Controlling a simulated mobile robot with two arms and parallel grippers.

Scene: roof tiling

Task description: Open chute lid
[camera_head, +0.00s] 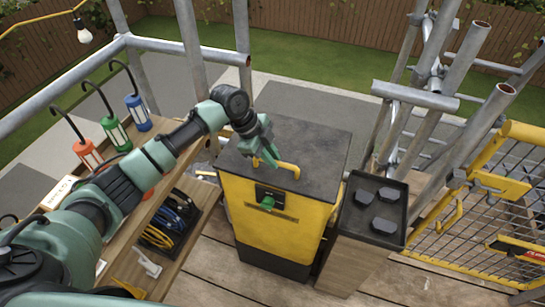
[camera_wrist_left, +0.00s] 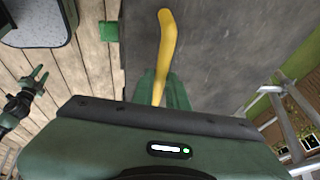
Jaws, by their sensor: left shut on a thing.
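The chute (camera_head: 275,215) is a yellow box with a dark base. Its dark grey lid (camera_head: 315,140) lies flat on top, and the lid also fills much of the left wrist view (camera_wrist_left: 230,60). A yellow bar handle (camera_head: 289,168) sits near the lid's front edge. A green latch (camera_head: 267,203) is on the front face below it. My left gripper (camera_head: 268,155) is at the handle, its green fingers shut on it; the handle (camera_wrist_left: 166,45) runs out from between them in the left wrist view. My right gripper (camera_wrist_left: 38,77) shows small there, fingers apart and empty.
A black tray (camera_head: 393,232) with three grey pieces tops a wooden stand close right of the chute. Scaffold poles (camera_head: 440,120) and a yellow mesh gate (camera_head: 480,230) stand at right.

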